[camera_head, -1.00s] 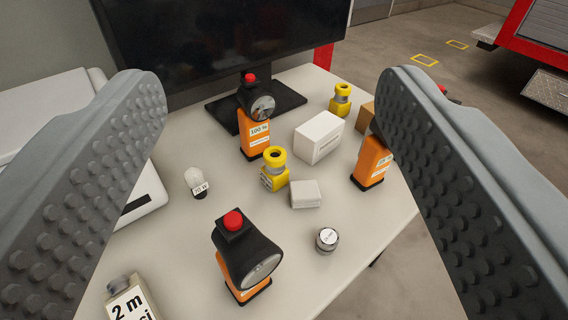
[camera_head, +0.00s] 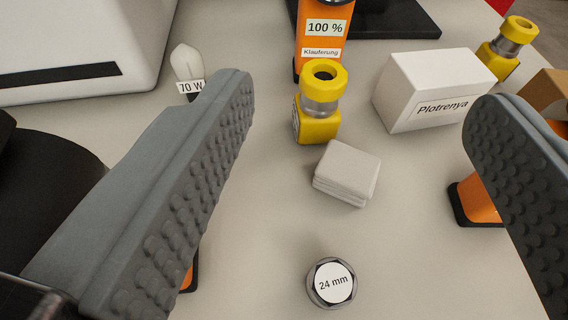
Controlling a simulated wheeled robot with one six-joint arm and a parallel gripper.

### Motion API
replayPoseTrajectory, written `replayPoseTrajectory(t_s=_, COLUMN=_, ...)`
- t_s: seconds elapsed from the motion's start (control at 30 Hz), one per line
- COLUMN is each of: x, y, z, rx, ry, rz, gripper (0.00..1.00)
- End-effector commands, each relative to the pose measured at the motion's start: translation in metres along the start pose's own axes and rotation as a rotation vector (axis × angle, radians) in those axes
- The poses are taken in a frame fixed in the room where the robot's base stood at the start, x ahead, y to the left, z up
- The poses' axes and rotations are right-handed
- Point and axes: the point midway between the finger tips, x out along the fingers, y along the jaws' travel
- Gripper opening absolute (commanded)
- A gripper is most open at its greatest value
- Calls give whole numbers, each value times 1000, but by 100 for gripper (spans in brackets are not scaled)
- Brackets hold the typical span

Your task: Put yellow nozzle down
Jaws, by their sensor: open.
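A yellow nozzle (camera_head: 318,128) with a silver collar and a yellow hexagonal top stands upright on the table. It is right of my left fingertip, in the gap as seen in the picture. A second, similar yellow nozzle (camera_head: 507,47) stands at the back right, beyond my right fingertip. My gripper (camera_head: 366,96) is open wide and empty, with its grey studded fingers at either side of the picture. It looks down over the table, and no finger visibly touches either nozzle.
A small white block (camera_head: 346,174), a white box labelled Plotrenya (camera_head: 436,88) and a 24 mm socket (camera_head: 332,284) lie near the middle. Bare table (camera_head: 420,240) shows right of the socket.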

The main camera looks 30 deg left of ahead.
Motion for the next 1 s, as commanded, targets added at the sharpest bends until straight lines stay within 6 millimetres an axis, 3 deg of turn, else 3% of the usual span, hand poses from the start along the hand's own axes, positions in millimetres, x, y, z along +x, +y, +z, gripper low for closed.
replayPoseTrajectory(t_s=0.1, x=9, y=3, z=25, rx=28, ry=-50, rz=-58, gripper=65)
replayPoseTrajectory(t_s=0.23, x=13, y=2, z=37, rx=44, ry=-76, rz=-93, gripper=65)
replayPoseTrajectory(t_s=0.37, x=22, y=1, z=40, rx=47, ry=-81, rz=-102, gripper=65)
replayPoseTrajectory(t_s=1.0, x=118, y=-9, z=48, rx=46, ry=-81, rz=-100, gripper=65)
